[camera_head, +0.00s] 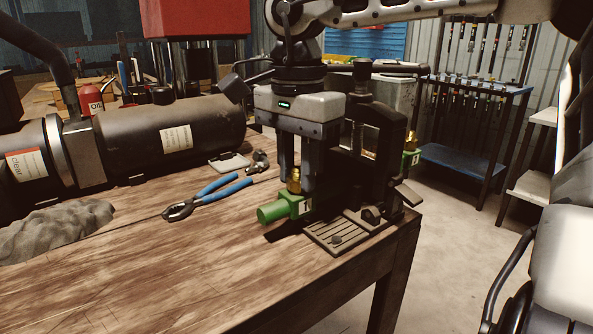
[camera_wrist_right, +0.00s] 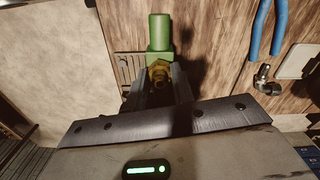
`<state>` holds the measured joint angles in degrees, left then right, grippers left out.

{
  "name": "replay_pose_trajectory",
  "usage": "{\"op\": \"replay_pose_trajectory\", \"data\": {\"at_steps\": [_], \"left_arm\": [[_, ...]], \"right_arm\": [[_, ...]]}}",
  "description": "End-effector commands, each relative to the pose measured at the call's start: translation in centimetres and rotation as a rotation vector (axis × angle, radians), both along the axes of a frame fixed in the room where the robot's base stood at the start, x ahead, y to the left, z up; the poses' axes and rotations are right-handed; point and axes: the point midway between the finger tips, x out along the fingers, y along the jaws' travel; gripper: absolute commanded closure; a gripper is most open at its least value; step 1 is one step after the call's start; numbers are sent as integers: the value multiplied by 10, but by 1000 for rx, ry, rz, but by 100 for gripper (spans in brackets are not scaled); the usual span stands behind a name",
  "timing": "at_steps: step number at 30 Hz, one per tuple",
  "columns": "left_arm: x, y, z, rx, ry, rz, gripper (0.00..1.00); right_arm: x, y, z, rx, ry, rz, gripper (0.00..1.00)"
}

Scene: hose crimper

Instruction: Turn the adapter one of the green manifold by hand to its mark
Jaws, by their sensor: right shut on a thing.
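The green manifold (camera_head: 272,212) sits at the bench's front right, by the dark slotted plate; it also shows in the right wrist view (camera_wrist_right: 160,35). A white label is on its right end. The brass adapter (camera_head: 294,176) stands upright on the manifold; in the right wrist view the adapter (camera_wrist_right: 159,73) lies between the fingers. My right gripper (camera_head: 297,183) points down from above, shut on the adapter, one finger on each side. The fingers partly hide the adapter, and I cannot make out its mark. My left gripper is not in view.
A dark upright fixture (camera_head: 382,130) stands close behind my right gripper, with another green and brass part (camera_head: 411,155) beyond it. Blue-handled pliers (camera_head: 215,190), a dark cylinder (camera_head: 170,135) and a grey cloth (camera_head: 60,228) lie left. The front bench top is clear.

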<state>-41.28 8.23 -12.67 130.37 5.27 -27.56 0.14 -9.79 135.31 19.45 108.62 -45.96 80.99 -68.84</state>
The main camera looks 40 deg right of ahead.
Motion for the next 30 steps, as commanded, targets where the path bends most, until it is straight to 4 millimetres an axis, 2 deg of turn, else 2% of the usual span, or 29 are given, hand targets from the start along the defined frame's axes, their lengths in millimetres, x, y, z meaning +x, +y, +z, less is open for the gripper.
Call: {"op": "replay_pose_trajectory", "data": {"at_steps": [12,18,22,28,29,30], "left_arm": [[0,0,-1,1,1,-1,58],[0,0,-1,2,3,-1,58],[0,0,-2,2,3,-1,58],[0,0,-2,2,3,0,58],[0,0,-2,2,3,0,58],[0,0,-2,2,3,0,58]], "right_arm": [[0,0,0,3,0,1073,100],[0,0,0,2,1,1503,100],[0,0,0,0,2,1613,100],[0,0,0,0,2,1620,100],[0,0,0,0,2,1619,70],[0,0,0,0,2,1619,61]]}}
